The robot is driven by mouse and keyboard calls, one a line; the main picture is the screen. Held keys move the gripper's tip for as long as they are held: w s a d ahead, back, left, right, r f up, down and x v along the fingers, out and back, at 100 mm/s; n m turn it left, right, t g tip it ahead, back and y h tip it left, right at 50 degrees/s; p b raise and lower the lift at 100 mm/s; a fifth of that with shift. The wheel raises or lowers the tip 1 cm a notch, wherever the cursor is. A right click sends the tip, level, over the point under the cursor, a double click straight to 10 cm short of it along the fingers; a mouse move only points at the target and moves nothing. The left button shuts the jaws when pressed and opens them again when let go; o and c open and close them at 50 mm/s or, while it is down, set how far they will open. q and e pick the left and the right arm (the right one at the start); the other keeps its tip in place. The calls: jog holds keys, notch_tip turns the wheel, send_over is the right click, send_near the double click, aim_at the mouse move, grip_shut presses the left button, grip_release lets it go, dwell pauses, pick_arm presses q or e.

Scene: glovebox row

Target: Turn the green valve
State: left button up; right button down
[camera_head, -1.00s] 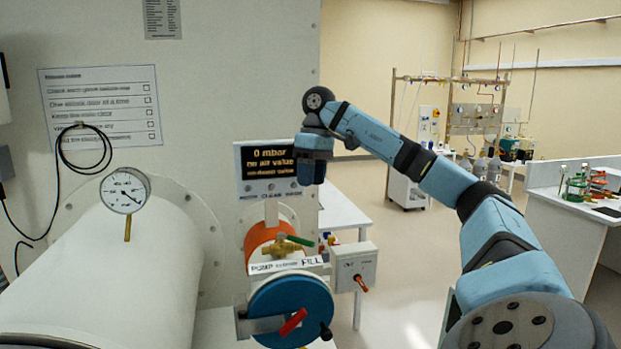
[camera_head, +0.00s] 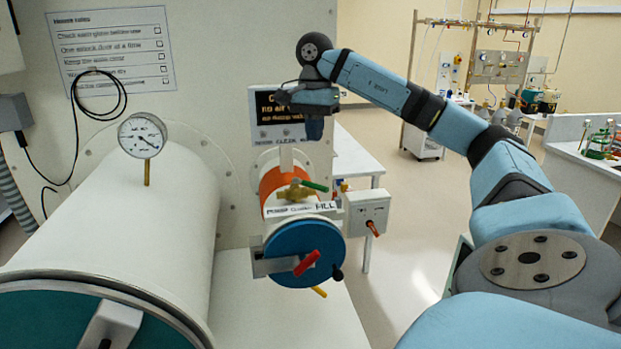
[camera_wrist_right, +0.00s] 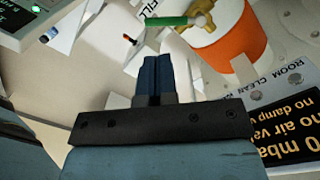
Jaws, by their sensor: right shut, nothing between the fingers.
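The green valve lever (camera_head: 315,186) sits on a brass valve body (camera_head: 291,193), above the small orange cylinder (camera_head: 282,180) with the blue round door (camera_head: 290,248). The lever points right and a little toward me, lying about level. In the right wrist view the green lever (camera_wrist_right: 170,21) shows at the top, beyond my fingertips, with the brass body to its right. My right gripper (camera_head: 315,135) hangs above the lever in front of the display, pointing down. It is shut and empty, apart from the lever. My left gripper is out of view.
A large white cylinder with a gauge (camera_head: 142,135) stands to the left. A white box with an orange-tipped switch (camera_head: 368,212) sits right of the small cylinder. A red handle (camera_head: 306,263) is on the blue door. The dark display (camera_head: 275,117) is close behind my gripper.

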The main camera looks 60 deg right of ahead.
jog(key=a+m+h+p, duration=0.1)
jog(key=a+m, duration=0.2)
jog(key=m, duration=1)
jog(key=m+h+b, duration=0.2)
jog(key=m+h, duration=0.1)
jog(key=m, duration=2.1)
send_near(310, 185)
jog(key=s+a+f, duration=0.2)
jog(key=a+f, duration=0.2)
jog(key=shift+d+p+x, duration=0.2)
jog(key=shift+p+x, duration=0.1)
jog(key=shift+x, duration=0.95)
jog(key=d, duration=0.1)
jog(key=d+p, duration=0.1)
jog(key=shift+w+d+f, duration=0.15)
jog(key=shift+d, duration=0.1)
jog(key=shift+d+f, duration=0.25)
jog(key=shift+d, duration=0.45)
